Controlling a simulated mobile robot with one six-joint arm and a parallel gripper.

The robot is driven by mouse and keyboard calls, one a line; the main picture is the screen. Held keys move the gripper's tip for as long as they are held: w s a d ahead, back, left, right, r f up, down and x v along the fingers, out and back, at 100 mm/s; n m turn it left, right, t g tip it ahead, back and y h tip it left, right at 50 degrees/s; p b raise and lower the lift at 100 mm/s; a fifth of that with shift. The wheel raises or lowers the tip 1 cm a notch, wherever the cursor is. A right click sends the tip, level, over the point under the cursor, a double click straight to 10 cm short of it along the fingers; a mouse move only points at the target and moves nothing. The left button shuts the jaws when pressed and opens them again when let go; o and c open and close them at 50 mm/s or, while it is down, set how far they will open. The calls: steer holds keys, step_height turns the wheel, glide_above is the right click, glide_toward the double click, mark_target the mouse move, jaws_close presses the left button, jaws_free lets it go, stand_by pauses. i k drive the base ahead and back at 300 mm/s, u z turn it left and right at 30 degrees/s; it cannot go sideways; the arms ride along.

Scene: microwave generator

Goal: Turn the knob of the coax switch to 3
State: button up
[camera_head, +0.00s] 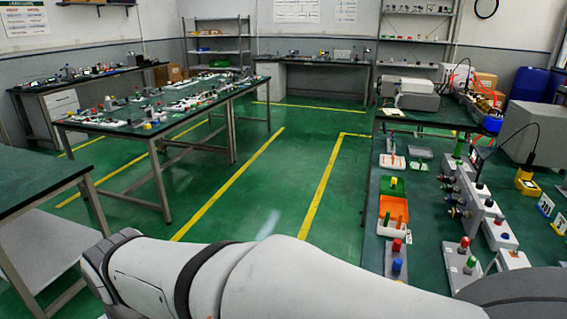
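The coax switch cannot be picked out for certain. The right bench (430,220) holds several small devices with coloured knobs. One is a long grey block (472,190) with several dark connectors along its left side. Near it are a pale plate with a red and a green knob (464,250) and a pale box with a blue knob (500,236). Any knob markings are too small to read. My arm crosses the bottom of the head view and covers the near end of the bench. My gripper is not in view.
An orange tray (393,210) and a box with red and blue knobs (397,258) line the bench's left edge. A yellow device (527,182) stands at right, and a large grey instrument (409,94) at the back. Green floor is clear between benches.

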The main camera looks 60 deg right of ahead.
mark_target(489, 203)
steer(key=i, duration=1.6)
steer(key=z, duration=2.45)
steer(key=i, duration=2.95)
steer(key=z, duration=2.25)
